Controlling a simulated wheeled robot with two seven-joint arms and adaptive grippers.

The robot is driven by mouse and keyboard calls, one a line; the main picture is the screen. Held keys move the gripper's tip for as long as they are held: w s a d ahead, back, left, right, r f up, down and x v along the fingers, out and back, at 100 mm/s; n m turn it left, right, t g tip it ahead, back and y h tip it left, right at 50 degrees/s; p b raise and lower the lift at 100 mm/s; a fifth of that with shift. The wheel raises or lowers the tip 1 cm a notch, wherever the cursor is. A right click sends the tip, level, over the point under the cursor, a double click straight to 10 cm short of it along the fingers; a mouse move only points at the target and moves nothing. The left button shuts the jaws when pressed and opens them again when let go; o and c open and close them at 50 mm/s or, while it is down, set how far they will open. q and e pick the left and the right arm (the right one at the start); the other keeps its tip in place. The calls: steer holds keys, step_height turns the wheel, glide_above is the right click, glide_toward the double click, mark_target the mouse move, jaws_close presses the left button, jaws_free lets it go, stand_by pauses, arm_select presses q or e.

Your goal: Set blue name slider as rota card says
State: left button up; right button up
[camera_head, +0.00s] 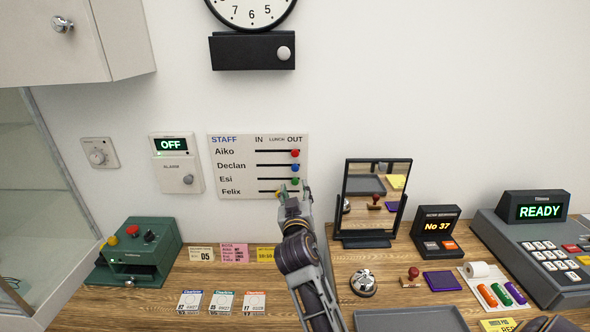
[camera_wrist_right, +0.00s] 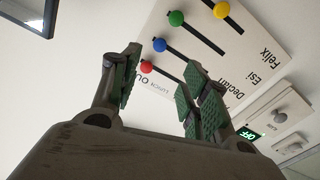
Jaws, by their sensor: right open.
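The white staff board (camera_head: 232,170) on the wall has four rows: Aiko, Declan, Esi, Felix. The blue slider (camera_head: 295,169) is in Declan's row at the OUT end; it also shows in the right wrist view (camera_wrist_right: 159,44). My right gripper (camera_head: 294,190) is open and empty before the board's lower right corner, below the blue slider. In the wrist view its fingers (camera_wrist_right: 162,84) stand apart with nothing between them. A pink card (camera_head: 234,253) and a yellow card (camera_head: 265,254) stand on the counter; their print is too small to read, so I cannot tell which is the rota card.
Red (camera_head: 295,153) and green (camera_head: 295,182) sliders sit at OUT, close to the blue one. The yellow slider (camera_wrist_right: 221,9) sits further from OUT. A mirror (camera_head: 346,205) stands right of my arm. A green box (camera_head: 135,253) is at left.

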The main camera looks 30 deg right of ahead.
arm_select(q)
steer(key=shift+s, duration=0.35)
arm_select(e)
steer(key=p, duration=0.2)
glide_toward(295, 169)
steer(key=shift+w, duration=0.6)
arm_select(q)
steer(key=shift+w+r+p, duration=0.2)
steer(key=shift+r+p, duration=0.6)
steer(key=shift+r, duration=0.95)
arm_select(e)
steer(key=shift+d+x, duration=0.1)
steer(key=shift+x, duration=1.95)
steer(key=shift+d+x, duration=0.15)
steer(key=shift+x, duration=1.9)
steer(key=shift+s, duration=0.15)
jaws_close()
